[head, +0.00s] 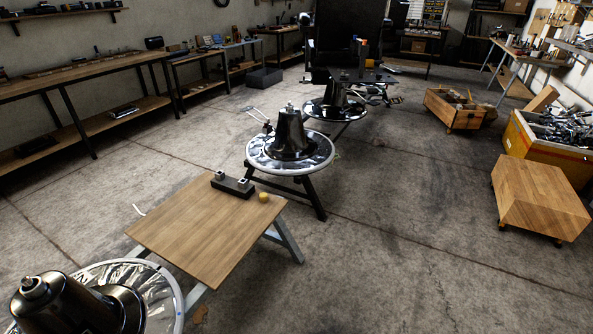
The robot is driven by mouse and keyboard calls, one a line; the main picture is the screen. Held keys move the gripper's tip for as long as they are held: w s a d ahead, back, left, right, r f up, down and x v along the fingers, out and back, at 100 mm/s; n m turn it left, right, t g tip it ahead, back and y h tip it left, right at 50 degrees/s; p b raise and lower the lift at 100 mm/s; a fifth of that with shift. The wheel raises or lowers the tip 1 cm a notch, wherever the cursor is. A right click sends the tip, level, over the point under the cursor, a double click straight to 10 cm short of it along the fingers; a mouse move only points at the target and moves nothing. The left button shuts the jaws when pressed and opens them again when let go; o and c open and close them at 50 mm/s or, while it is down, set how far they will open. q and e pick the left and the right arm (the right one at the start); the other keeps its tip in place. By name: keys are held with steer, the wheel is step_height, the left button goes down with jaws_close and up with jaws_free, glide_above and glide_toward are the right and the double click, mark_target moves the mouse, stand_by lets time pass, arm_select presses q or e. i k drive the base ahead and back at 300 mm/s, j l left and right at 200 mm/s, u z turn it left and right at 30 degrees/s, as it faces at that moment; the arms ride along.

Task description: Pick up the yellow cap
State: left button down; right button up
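A small round yellow cap (264,197) sits near the right back corner of a wooden-topped table (195,235). It is just right of a dark block (233,187) that has two small square metal pieces on top. The cap looks small from here, and its far side is hidden. Neither of my grippers shows in the head view.
A round metal base with a dark cone (290,135) stands behind the table, and another (75,305) is at the bottom left. A wooden box on wheels (540,195) and a yellow crate (520,133) are at right. The floor between is clear.

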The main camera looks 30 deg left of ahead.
mark_target(263, 195)
steer(key=i+u, duration=0.1)
steer(key=i, duration=0.6)
steer(key=i+l+u, duration=0.1)
steer(key=i, duration=0.55)
steer(key=i+u, duration=0.25)
steer(key=u, duration=0.15)
steer(key=i+l+u, duration=0.15)
steer(key=u, duration=0.2)
steer(key=i+l+u, duration=0.25)
steer(key=u, duration=0.15)
steer(key=i+l+u, duration=0.25)
steer(key=u, duration=0.15)
steer(key=i+l+u, duration=0.1)
steer(key=u, duration=0.3)
steer(key=i+l+u, duration=0.25)
steer(key=u, duration=0.2)
steer(key=i+l+u, duration=0.2)
steer(key=u, duration=0.2)
steer(key=i+l+u, duration=0.15)
steer(key=l+u, duration=0.15)
steer(key=u, duration=0.15)
steer(key=l+u, duration=0.4)
steer(key=i+j, duration=0.05)
